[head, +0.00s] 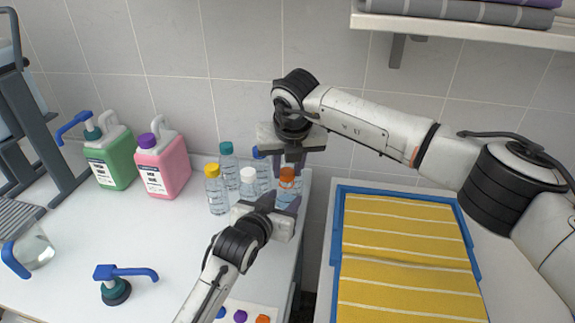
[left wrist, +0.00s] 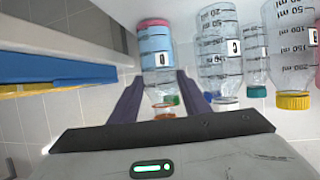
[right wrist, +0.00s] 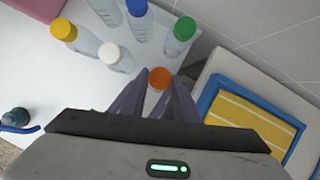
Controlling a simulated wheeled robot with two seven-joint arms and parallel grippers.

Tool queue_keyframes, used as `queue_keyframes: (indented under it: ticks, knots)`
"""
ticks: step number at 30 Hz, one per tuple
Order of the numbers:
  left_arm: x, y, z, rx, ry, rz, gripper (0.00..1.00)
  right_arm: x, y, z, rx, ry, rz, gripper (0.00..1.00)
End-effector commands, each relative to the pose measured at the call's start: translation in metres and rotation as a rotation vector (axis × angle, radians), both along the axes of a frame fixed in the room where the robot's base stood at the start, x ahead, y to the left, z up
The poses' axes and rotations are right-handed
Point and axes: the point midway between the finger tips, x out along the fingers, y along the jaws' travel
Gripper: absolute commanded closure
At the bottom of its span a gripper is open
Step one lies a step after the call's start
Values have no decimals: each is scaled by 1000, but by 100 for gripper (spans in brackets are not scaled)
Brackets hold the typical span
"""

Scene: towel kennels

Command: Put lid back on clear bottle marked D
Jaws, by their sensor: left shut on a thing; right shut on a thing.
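A clear bottle (head: 285,187) with an orange lid (head: 287,171) stands at the right end of the bottle group. My left gripper (head: 279,205) is shut on this bottle from the front. In the left wrist view the bottle (left wrist: 157,62) is between its fingers, with a small label too unclear to read surely. My right gripper (head: 282,162) comes from above and is shut on the orange lid, which also shows between its fingers in the right wrist view (right wrist: 159,77). The lid is at the bottle's mouth; whether it is seated or slightly apart I cannot tell.
Close by stand bottles with yellow (head: 212,170), teal (head: 226,148), white (head: 247,174) and blue lids. Green (head: 118,160) and pink (head: 165,172) jugs are farther left. A pump (head: 115,290) and loose lids (head: 240,316) lie in front. A blue-rimmed tray (head: 336,215) holds yellow towels at right.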

Motion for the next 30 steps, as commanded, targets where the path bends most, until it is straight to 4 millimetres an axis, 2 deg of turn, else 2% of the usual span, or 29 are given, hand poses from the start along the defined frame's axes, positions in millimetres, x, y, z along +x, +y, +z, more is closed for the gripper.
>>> queue_keyframes:
  ticks: [10, 27, 30]
  knots:
    - [0, 0, -1, 0, 1, 0, 98, 0, 0, 0, 0, 0, 0, 92]
    - [0, 0, -1, 0, 1, 0, 98, 0, 0, -11, -1, 0, -1, 92]
    - [0, 0, -1, 0, 1, 0, 100, 0, 1, -11, 0, 0, -13, 92]
